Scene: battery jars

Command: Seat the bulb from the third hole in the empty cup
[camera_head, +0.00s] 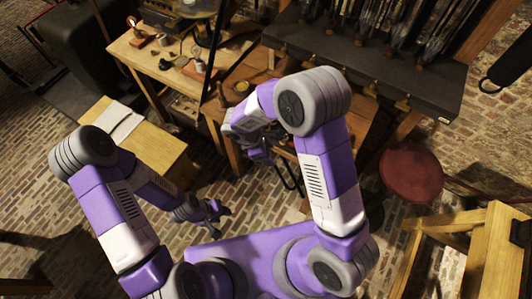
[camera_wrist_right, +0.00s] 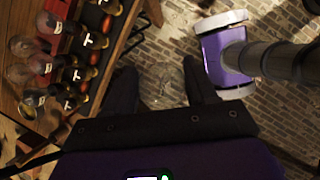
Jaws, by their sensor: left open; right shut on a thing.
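In the right wrist view a clear glass bulb (camera_wrist_right: 162,88) sits between the two dark fingers of my right gripper (camera_wrist_right: 161,70), which is shut on it. The floor shows through the glass. A wooden rack (camera_wrist_right: 112,52) at the left of that view carries several bulbs (camera_wrist_right: 28,47) and a row of dark fittings with white T-shaped marks. The held bulb is apart from the rack, to its right. I cannot tell which cup is empty. In the head view my right gripper (camera_head: 262,152) is partly hidden by its arm at the bench. My left gripper (camera_head: 217,211) is open and empty above the floor.
A wooden bench (camera_head: 150,62) with small items stands at the back. A small table (camera_head: 157,148) with papers (camera_head: 112,120) is at the left. A red stool (camera_head: 411,172) and a wooden frame (camera_head: 490,240) stand at the right. Brick floor is clear around my left gripper.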

